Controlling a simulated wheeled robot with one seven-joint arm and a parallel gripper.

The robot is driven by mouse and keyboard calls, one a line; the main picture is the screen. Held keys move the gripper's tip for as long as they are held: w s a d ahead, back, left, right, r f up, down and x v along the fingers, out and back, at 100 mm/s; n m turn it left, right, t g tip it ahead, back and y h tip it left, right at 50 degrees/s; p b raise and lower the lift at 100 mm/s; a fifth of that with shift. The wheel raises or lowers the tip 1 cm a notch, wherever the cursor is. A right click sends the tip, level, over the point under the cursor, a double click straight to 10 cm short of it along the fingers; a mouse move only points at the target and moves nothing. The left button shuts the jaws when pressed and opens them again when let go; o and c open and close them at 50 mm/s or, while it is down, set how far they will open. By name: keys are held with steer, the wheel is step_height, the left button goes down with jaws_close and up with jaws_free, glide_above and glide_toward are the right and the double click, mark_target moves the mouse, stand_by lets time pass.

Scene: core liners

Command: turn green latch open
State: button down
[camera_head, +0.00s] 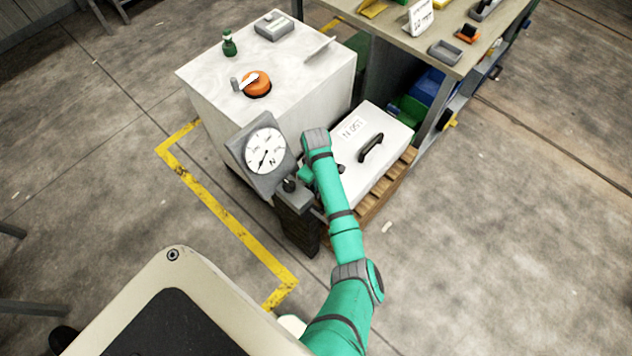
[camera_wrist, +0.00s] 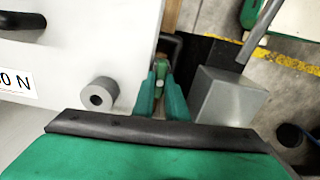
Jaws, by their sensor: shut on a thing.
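The white case (camera_head: 375,150) with a black handle lies on a wooden pallet, and its lid looks closed. My gripper (camera_head: 306,175) is at the case's near-left side, mostly hidden behind my arm. In the wrist view my gripper (camera_wrist: 162,98) has its two green fingers close together at the case's edge. Between their tips is a small green piece, the green latch (camera_wrist: 160,72), with a paler spot on it. The fingers are shut on it. Most of the latch is hidden by the fingers, so its angle is hard to tell.
A round grey knob (camera_wrist: 98,95) stands out from the case near my fingers. A dial gauge (camera_head: 265,152) on a dark post (camera_head: 298,222) is close on the left. A white cabinet (camera_head: 300,90) stands behind, and a workbench (camera_head: 455,40) is at back right.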

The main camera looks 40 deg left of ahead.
steer(key=shift+m, duration=0.4)
steer(key=c, duration=1.8)
jaws_free()
steer(key=shift+o, duration=0.2)
steer(key=shift+r, duration=0.15)
step_height(320, 180, up, 11)
steer(key=shift+f, duration=0.2)
steer(key=shift+a, duration=0.1)
